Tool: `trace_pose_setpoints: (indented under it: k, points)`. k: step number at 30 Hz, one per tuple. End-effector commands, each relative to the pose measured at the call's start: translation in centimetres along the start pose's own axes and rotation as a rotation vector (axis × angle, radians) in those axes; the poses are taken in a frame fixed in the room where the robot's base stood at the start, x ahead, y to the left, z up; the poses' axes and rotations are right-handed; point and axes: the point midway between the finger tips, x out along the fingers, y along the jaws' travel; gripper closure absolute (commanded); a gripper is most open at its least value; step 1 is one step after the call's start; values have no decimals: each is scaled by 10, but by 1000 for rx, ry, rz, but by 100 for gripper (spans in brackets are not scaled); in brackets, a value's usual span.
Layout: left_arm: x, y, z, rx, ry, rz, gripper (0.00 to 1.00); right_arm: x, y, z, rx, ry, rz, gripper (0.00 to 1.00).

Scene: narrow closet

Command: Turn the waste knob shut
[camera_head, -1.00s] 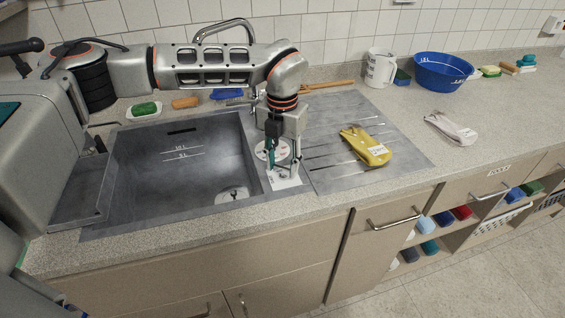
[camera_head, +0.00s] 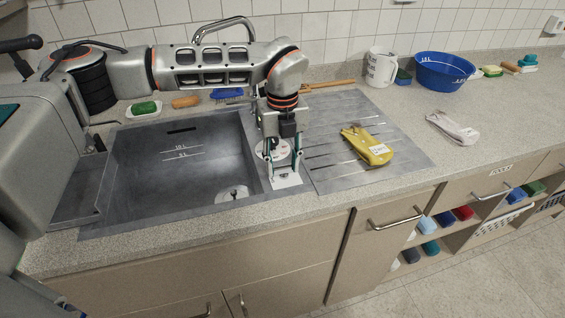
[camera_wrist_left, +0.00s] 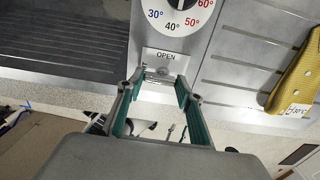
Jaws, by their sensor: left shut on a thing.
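My left gripper (camera_head: 285,176) points down at the small panel between the sink basin and the ribbed drainboard. In the left wrist view its green-padded fingers (camera_wrist_left: 160,82) are shut on the waste knob (camera_wrist_left: 160,74), a small metallic piece mostly hidden between the fingertips. A plate reading OPEN (camera_wrist_left: 166,56) lies just beyond the fingertips. The round waste drain (camera_head: 232,193) shows in the basin floor. My right gripper is not in view.
A white temperature dial (camera_wrist_left: 182,12) with degree marks sits just beyond the knob. The sink basin (camera_head: 150,185) is left of the gripper. A jug (camera_head: 381,68) and blue bowl (camera_head: 440,74) stand farther back.

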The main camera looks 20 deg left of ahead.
Motion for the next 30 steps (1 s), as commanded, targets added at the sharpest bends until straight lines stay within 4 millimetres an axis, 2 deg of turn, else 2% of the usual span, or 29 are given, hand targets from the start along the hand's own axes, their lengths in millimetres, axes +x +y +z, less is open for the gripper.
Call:
trace_pose_setpoints:
  k: [17, 18, 20, 30]
  points:
    - [0, 0, 0, -38, 1, 1, 86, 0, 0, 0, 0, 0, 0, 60]
    - [0, 0, 0, -38, 1, 1, 62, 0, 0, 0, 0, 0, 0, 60]
    - [0, 0, 0, -38, 1, 1, 47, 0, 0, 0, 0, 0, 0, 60]
    - [-1, 0, 0, -36, 0, 0, 47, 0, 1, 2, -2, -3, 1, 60]
